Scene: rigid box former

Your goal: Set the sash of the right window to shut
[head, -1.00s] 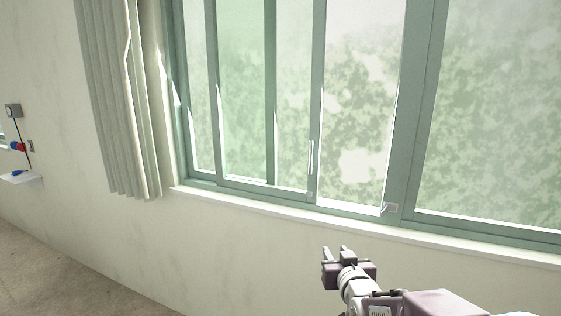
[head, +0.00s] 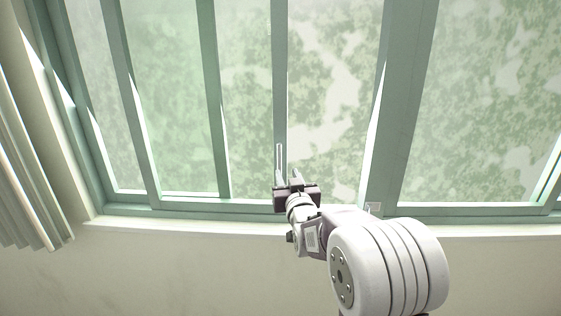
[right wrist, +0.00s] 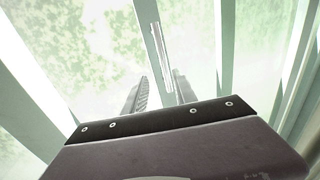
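The window's green-framed sliding sash (head: 217,100) stands partly open. A brighter gap (head: 330,110) lies between its right stile and the thick post (head: 392,120) at its right. A slim upright handle (head: 279,158) is on that stile; it also shows in the right wrist view (right wrist: 162,58). My right gripper (head: 288,175) is open in front of the handle's lower end. In the right wrist view its two fingers (right wrist: 160,80) point up towards the handle and stand apart. I cannot tell whether they touch it. My left gripper is out of view.
A pale sill (head: 180,227) runs below the window. A curtain (head: 25,150) hangs at the far left. Another pane (head: 480,110) is right of the post.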

